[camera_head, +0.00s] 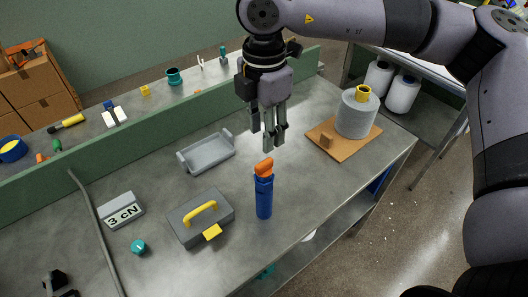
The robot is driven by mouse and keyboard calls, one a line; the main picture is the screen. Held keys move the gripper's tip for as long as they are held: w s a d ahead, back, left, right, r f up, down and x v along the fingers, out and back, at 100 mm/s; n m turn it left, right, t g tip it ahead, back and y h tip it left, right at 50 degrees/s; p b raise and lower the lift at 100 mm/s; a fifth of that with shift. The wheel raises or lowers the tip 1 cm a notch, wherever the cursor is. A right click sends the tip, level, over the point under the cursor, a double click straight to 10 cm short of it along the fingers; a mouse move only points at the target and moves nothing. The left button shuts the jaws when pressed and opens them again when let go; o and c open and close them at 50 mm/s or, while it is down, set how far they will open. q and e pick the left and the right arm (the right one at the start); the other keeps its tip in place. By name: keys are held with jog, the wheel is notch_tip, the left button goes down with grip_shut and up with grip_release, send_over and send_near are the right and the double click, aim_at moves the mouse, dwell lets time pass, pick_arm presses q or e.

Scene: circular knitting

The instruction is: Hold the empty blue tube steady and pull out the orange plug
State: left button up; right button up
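The blue tube (264,198) stands upright on the grey table, right of its middle. The orange plug (264,167) sits in the tube's top end and sticks out above it. My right gripper (274,142) points down from above, a little behind and above the plug in the picture. Its fingers are apart with nothing between them, and they do not touch the plug. A dark part (60,284) at the bottom left edge may belong to my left gripper. It is cut off, so I cannot tell its state.
A grey box with a yellow handle (201,214) stands left of the tube, with a grey tray (206,152) behind. A grey cone on a wooden board (357,113) stands right. A 3 cN block (122,211) and teal knob (138,246) lie left. Table right of the tube is clear.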

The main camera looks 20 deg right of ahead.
aim_at(264, 162)
notch_tip(264, 162, down, 5)
jog(key=shift+s+f+p, duration=0.1)
jog(key=shift+p, duration=0.6)
notch_tip(264, 162, down, 3)
jog(key=shift+f+p, duration=0.15)
jog(key=shift+p, duration=0.25)
jog(key=shift+f, duration=0.5)
pick_arm(q)
jog(key=w+r, duration=0.2)
jog(key=shift+r, duration=0.35)
jog(key=shift+w, duration=0.1)
pick_arm(e)
jog(key=shift+c, duration=0.6)
grip_shut()
pick_arm(q)
jog(key=shift+w+d, duration=0.1)
jog(key=shift+w, duration=0.15)
jog(key=shift+o, duration=0.5)
